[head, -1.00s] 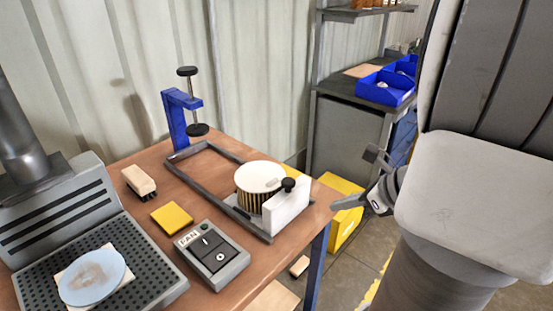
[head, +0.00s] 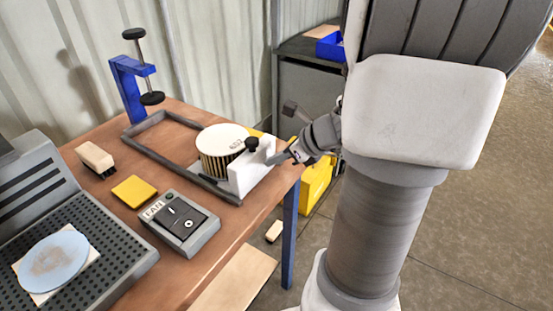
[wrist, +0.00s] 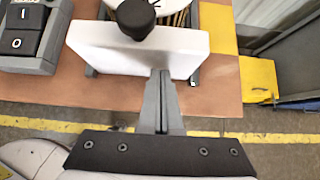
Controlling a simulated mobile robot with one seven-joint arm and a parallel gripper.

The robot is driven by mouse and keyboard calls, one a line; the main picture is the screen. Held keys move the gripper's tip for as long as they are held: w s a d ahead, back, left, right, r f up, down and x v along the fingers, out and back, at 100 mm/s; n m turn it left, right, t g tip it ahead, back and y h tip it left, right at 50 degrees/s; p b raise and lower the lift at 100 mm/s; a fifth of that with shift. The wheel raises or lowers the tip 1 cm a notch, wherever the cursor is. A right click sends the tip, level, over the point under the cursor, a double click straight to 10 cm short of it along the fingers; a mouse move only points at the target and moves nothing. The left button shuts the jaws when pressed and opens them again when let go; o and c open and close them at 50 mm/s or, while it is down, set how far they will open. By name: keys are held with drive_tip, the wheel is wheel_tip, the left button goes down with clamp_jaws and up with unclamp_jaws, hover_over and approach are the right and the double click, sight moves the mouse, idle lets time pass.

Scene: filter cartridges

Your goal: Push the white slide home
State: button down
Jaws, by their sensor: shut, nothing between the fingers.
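The white slide (head: 250,177) is an upright block with a black knob (head: 252,144), at the near right end of a grey rail frame (head: 150,152) on the bench. A round pleated filter cartridge (head: 222,142) with a white top sits just behind it, on the frame's inner side. My gripper (head: 275,160) is shut and empty, its tips at the slide's outer face. In the wrist view, the fingers (wrist: 162,80) overlap the lower part of the slide (wrist: 190,50). I cannot tell whether they touch it. A blue clamp post (head: 128,90) stands at the frame's far end.
A fan switch box (head: 180,222), a yellow pad (head: 134,190) and a brush (head: 95,158) lie left of the frame. A perforated tray (head: 110,255) holds a blue disc (head: 52,261). The frame's middle is empty. A yellow bin (head: 315,185) stands beyond the bench edge.

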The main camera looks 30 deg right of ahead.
drive_tip(key=shift+w, duration=0.1)
drive_tip(key=w+a+p, duration=0.2)
drive_tip(key=w+a, duration=0.1)
drive_tip(key=w, duration=0.5)
drive_tip(key=w+a+p, duration=0.2)
drive_tip(key=w+a, duration=0.1)
drive_tip(key=w, duration=0.5)
drive_tip(key=w+a+p, duration=0.2)
drive_tip(key=w+a, duration=0.2)
drive_tip(key=w, duration=0.4)
drive_tip(key=shift+w+a, duration=0.1)
drive_tip(key=shift+w, duration=0.05)
drive_tip(key=shift+r, duration=0.1)
drive_tip(key=shift+w+a+r, duration=0.1)
drive_tip(key=shift+w, duration=0.05)
